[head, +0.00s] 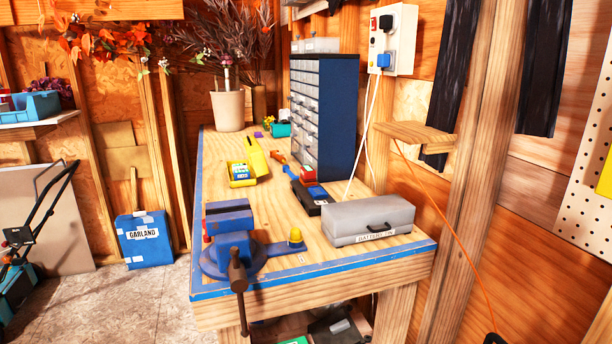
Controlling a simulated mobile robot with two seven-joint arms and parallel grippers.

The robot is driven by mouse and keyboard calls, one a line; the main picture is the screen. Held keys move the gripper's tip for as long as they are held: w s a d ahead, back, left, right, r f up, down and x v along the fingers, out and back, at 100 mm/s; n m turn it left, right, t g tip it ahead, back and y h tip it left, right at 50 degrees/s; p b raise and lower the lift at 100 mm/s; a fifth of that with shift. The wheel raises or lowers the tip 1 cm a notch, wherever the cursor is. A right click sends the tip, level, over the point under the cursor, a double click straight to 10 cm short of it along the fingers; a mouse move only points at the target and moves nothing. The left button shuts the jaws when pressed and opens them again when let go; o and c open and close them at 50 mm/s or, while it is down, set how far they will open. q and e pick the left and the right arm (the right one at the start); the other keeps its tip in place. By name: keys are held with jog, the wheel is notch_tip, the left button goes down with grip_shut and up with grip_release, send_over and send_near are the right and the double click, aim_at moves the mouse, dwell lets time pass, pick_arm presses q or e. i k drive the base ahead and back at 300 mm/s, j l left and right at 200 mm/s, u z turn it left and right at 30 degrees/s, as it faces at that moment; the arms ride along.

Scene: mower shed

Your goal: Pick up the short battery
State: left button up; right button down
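No thing in the head view can be told for certain as the short battery. A grey lidded box (369,219) with a black handle and a label that seems to begin "BATTERY" lies shut at the near right of the workbench (270,279). Just behind it is a small black item (307,200) with red and blue parts on or against it; whether these are batteries is too small to tell. An open yellow case (256,160) with something blue and white in it lies further back. Neither of my grippers shows.
A blue vise (230,236) with a brown handle is fixed at the bench's near left corner. A dark blue drawer cabinet (341,115) and a plant pot (228,110) stand at the back. A wall outlet box (402,30) has cords hanging down. The floor at left is partly clear.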

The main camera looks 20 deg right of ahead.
aim_at(308, 173)
jog(key=i+j+u, duration=0.2)
jog(key=i+j, duration=0.2)
jog(key=j, duration=0.2)
jog(key=i+j+u, duration=0.25)
jog(key=i+j, duration=0.15)
jog(key=j, duration=0.2)
jog(key=i+j, duration=0.15)
jog(key=i, duration=0.25)
jog(key=i+j, duration=0.15)
jog(key=i, duration=0.25)
jog(key=i+j+z, duration=0.1)
jog(key=i, duration=0.3)
jog(key=i+z, duration=0.45)
jog(key=i+j+z, duration=0.15)
jog(key=i+z, duration=0.3)
jog(key=i+j+z, duration=0.3)
jog(key=z, duration=0.2)
jog(key=i+j+z, duration=0.45)
jog(key=k, duration=0.1)
